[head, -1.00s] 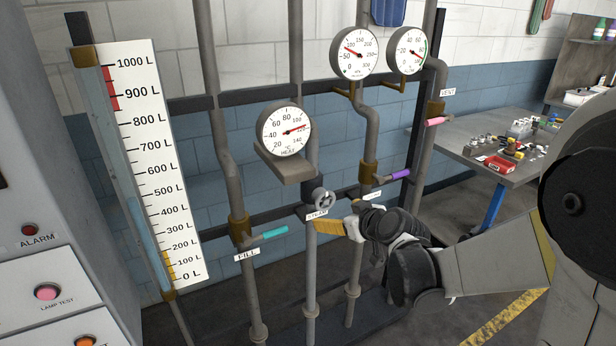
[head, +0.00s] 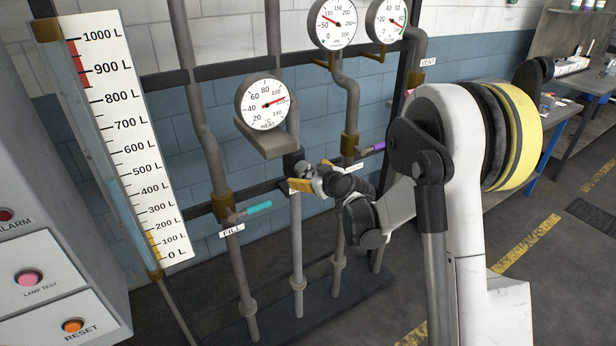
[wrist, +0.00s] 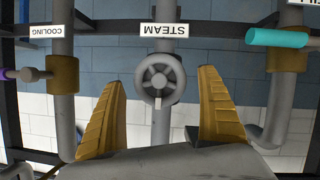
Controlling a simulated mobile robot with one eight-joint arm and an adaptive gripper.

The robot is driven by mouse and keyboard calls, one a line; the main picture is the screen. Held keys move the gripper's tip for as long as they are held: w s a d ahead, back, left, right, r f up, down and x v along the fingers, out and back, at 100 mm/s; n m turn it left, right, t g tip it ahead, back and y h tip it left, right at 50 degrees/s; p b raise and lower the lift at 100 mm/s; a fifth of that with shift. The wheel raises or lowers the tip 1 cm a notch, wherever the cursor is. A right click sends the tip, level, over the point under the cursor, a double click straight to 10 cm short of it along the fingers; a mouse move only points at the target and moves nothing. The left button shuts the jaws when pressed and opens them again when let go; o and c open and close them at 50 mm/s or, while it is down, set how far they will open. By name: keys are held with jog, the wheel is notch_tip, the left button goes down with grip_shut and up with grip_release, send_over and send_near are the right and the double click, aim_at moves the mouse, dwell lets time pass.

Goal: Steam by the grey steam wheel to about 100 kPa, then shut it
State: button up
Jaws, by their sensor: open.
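The HEAT gauge (head: 264,102) points near 100.
The FILL lever (head: 250,213), turquoise, is left of the wheel. The purple COOLING lever (head: 372,149) is right of it. A level scale (head: 140,140) and a panel with RESET button (head: 73,325) are at left.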

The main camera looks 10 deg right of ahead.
jog(key=shift+w+f, duration=0.1)
jog(key=shift+w, duration=0.15)
jog(key=c, duration=1.2)
jog(key=shift+a, duration=0.1)
jog(key=n+h+b, duration=0.1)
jog(key=n+t+h+b, duration=0.1)
jog(key=n, duration=0.1)
jog(key=shift+a+f+b, duration=0.1)
jog(key=shift+f+b, duration=0.1)
jog(key=shift+b, duration=0.2)
jog(key=shift+n+t+h+b, duration=0.65)
jog(key=shift+n+b, duration=0.45)
jog(key=shift+n, duration=0.4)
jog(key=shift+r, duration=0.1)
